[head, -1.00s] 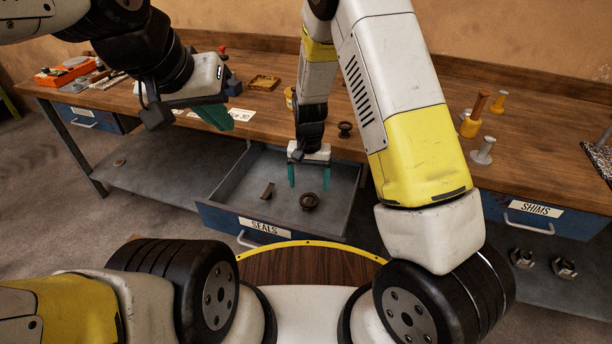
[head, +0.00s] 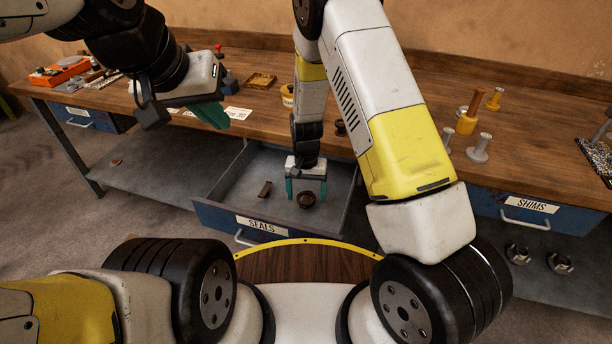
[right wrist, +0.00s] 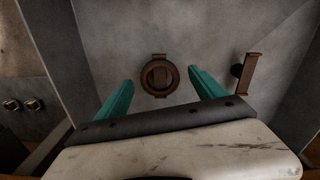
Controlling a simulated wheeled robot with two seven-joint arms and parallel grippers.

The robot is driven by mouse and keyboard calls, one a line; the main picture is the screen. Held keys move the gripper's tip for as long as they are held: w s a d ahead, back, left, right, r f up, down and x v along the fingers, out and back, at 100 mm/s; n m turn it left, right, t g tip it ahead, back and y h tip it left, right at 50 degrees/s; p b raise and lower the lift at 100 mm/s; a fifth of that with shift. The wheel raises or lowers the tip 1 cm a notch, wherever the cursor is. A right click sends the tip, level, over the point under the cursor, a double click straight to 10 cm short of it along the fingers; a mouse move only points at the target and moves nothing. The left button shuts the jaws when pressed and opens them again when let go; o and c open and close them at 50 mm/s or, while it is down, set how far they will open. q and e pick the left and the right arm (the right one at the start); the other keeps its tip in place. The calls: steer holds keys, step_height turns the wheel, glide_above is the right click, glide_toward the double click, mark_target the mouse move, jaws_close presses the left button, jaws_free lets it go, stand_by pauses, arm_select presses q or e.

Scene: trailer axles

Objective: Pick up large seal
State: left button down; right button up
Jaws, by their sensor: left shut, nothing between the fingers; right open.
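A dark brown round seal (head: 306,200) lies on the floor of the open drawer labelled SEALS (head: 262,224). It also shows in the right wrist view (right wrist: 160,76) as a ring with tabs, ahead of and between the fingertips. A second, narrow brown piece (head: 265,189) lies to its left in the drawer and shows at the right in the right wrist view (right wrist: 246,72). My right gripper (head: 307,190) is open and empty, pointing down just above the round seal. My left gripper (head: 212,116) is shut and empty over the bench, away from the drawer.
The wooden bench (head: 395,130) runs behind the drawer. Yellow and grey pegs (head: 478,148) stand on its right side. A closed SHIMS drawer (head: 530,212) is at the right. The drawer walls surround the seals; the drawer floor around them is mostly bare.

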steer(key=shift+f, duration=0.15)
steer(key=c, duration=1.4)
steer(key=shift+c, duration=0.2)
